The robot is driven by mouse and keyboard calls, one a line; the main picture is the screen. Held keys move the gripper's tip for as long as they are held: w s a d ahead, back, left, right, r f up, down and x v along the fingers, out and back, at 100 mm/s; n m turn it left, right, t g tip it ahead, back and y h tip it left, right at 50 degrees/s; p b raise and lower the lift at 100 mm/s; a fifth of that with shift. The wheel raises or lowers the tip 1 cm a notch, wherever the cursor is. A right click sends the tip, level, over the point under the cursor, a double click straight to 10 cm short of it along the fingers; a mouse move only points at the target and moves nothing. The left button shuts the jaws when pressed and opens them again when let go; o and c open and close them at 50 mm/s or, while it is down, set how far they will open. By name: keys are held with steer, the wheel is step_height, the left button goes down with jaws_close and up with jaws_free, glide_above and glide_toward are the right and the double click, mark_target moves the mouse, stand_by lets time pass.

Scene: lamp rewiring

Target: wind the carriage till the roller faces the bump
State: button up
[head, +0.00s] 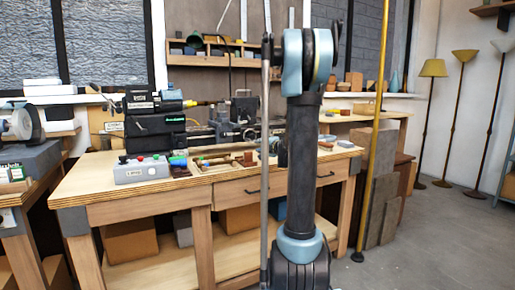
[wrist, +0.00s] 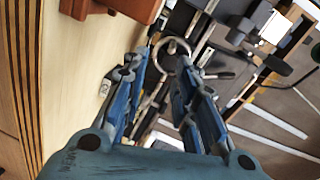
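A dark lathe-like machine (head: 240,112) stands on the wooden workbench, partly hidden behind my upright arm. In the wrist view, a round metal ring, perhaps a handwheel (wrist: 173,42), shows at the ends of my gripper's fingers. My gripper (wrist: 162,62) has its two blue fingers apart, with a gap between the tips. The ring looks just beyond or between the tips; I cannot tell whether they touch it. My gripper is hidden in the head view. I cannot make out the roller or the bump in either view.
The wooden bench (head: 130,200) has a grey box with coloured buttons (head: 141,171) at its front left. A yellow pole (head: 374,130) stands right of my arm. A reddish-brown block (wrist: 125,8) lies near the fingers. Open floor (head: 430,240) is at the right.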

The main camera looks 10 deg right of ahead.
steer(key=w+a+m+t, duration=0.1)
steer(key=w+a+m, duration=0.1)
steer(key=w, duration=0.7)
steer(key=shift+w+a+t+y, duration=0.3)
steer(key=shift+w+a+t, duration=0.1)
steer(key=shift+a, duration=0.4)
jaws_close()
steer(key=shift+f, duration=0.1)
